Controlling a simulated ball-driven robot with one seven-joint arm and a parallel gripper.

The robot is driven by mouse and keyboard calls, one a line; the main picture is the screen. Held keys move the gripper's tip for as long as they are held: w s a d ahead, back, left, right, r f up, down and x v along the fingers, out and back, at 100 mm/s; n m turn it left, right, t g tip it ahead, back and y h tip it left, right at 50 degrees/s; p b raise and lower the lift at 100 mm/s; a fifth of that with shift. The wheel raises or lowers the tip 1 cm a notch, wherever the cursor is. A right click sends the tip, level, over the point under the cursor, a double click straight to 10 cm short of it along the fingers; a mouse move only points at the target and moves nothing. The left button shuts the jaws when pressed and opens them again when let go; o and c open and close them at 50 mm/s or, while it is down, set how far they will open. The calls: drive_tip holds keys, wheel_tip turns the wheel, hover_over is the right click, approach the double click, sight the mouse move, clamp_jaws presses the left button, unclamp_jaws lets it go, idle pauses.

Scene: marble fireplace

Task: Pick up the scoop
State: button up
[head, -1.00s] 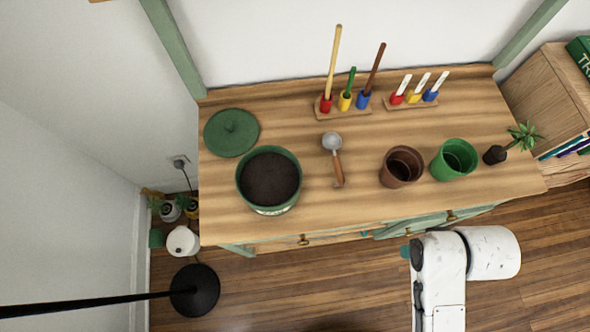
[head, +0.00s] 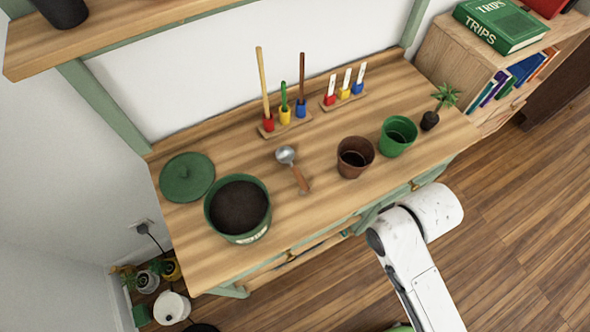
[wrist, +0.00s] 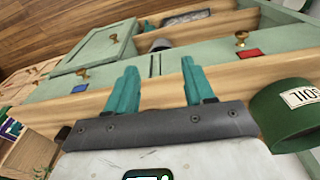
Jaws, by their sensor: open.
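The scoop (head: 286,156) lies on the wooden table top in the head view. It has a round grey metal bowl toward the back and a brown wooden handle (head: 301,180) toward the front edge. My gripper (wrist: 162,85) shows in the wrist view with its two teal fingers spread apart and nothing between them. It faces the green cabinet fronts of the table. The scoop is not in the wrist view. In the head view my arm is in front of the table, right of the scoop, and its gripper is hidden.
The green soil pot (head: 236,214) stands left of the scoop; it also shows in the wrist view (wrist: 285,117). A green lid (head: 187,178) lies behind it. A brown pot (head: 355,158) and a green pot (head: 398,137) stand to the right. Upright tools in a rack (head: 285,125) stand behind.

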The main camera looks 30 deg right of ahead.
drive_tip(key=w+d+r+t+h+b, duration=0.1)
drive_tip(key=w+d+r+h+b, duration=0.2)
drive_tip(key=w+d, duration=0.5)
drive_tip(key=w+d+r+t+h+b, duration=0.1)
drive_tip(key=w+d+r+b, duration=0.3)
drive_tip(key=w, duration=0.9)
drive_tip(key=g+y+b, duration=0.3)
drive_tip(key=y+b, duration=0.1)
hover_over(300, 176)
wheel_tip(300, 176, down, 4)
drive_tip(key=shift+n, duration=0.4)
drive_tip(key=f, duration=0.5)
drive_tip(key=shift+a, duration=0.25)
drive_tip(key=shift+d+f+p, duration=0.2)
drive_tip(key=shift+f+p, duration=0.2)
drive_tip(key=shift+f, duration=2.5)
drive_tip(key=shift+c, duration=0.3)
